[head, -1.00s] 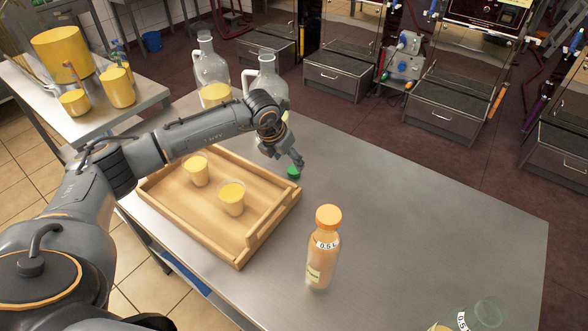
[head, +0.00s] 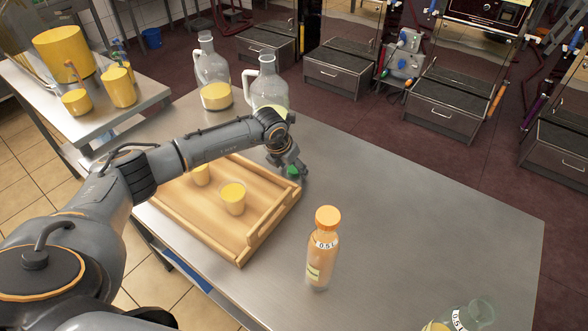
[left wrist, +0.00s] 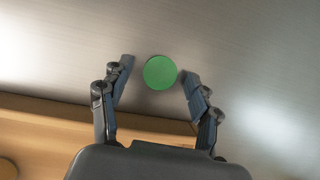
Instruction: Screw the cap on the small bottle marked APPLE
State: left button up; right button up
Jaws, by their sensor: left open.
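A green cap (head: 293,171) lies on the steel table (head: 420,200) just beyond the right corner of the wooden tray. My left gripper (head: 292,168) is low over it and open. In the left wrist view the green cap (left wrist: 160,72) sits between the two spread fingers of the gripper (left wrist: 157,76), with a gap on the left and very little on the right. A small clear bottle (head: 462,318) with a 0.5 L mark and yellow contents is cut off at the bottom edge; I see no cap on it. I cannot read APPLE anywhere. My right gripper is out of view.
The wooden tray (head: 255,240) holds cups of yellow liquid (head: 233,197). Two glass jugs (head: 214,80) (head: 268,88) stand at the table's back left.

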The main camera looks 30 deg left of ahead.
aim_at(292, 170)
pick_arm(q)
jog(key=c, duration=0.8)
jog(key=shift+o, duration=0.2)
jog(key=shift+r, duration=0.1)
jog(key=shift+r+b, duration=0.3)
jog(key=shift+r, duration=0.1)
notch_tip(292, 170, up, 2)
jog(key=shift+r+b, duration=0.1)
jog(key=shift+b, duration=0.45)
jog(key=s+d+r+b, duration=0.1)
jog(key=s+r, duration=0.2)
jog(key=s, duration=0.1)
jog(key=s+d+r+b, duration=0.1)
jog(key=s+d+r, duration=0.1)
jog(key=s, duration=0.3)
jog(key=s+d+r+b, duration=0.1)
jog(key=s+r, duration=0.3)
jog(key=r, duration=0.1)
jog(key=shift+s+d, duration=0.15)
jog(key=shift+d, duration=0.1)
